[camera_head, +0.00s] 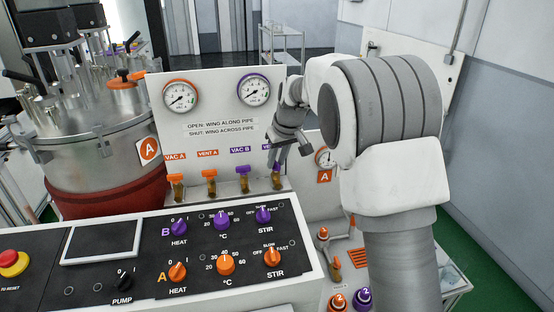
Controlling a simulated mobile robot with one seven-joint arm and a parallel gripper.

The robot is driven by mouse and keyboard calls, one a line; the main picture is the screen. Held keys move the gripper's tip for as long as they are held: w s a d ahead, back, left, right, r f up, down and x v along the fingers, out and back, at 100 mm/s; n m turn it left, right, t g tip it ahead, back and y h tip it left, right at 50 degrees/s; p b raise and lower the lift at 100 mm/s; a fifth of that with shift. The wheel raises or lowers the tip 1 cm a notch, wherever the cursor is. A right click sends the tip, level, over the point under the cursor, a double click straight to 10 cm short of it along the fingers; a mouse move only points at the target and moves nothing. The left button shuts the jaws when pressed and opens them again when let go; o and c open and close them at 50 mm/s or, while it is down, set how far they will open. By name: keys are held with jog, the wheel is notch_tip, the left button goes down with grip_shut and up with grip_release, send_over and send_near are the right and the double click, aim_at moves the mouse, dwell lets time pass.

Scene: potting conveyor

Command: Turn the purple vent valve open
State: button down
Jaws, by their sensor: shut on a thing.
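The purple vent valve (277,168) is the rightmost of the row of small brass valves at the foot of the white gauge panel. Its purple label above is partly hidden by my gripper. My gripper (276,162) comes down from the upper right, with its fingers at the top of this valve. It is shut on the purple wing, which is mostly covered, so I cannot tell whether it lies along or across the pipe. The purple VAC B valve (242,171) stands just left, its wing across its pipe.
The orange VENT A valve (209,174) and orange VAC A valve (176,180) stand further left. The black control panel (195,250) with its knobs lies in front. Two gauges sit above, and a steel vessel (95,140) stands at the left.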

jog(key=shift+m+h+p, duration=0.3)
jog(key=shift+m+h, duration=0.3)
jog(key=shift+m, duration=0.8)
jog(key=c, duration=0.9)
grip_release()
jog(key=v, duration=1.7)
jog(key=shift+s+r+b, duration=0.2)
jog(key=shift+s+b, duration=0.1)
jog(key=shift+b, duration=0.1)
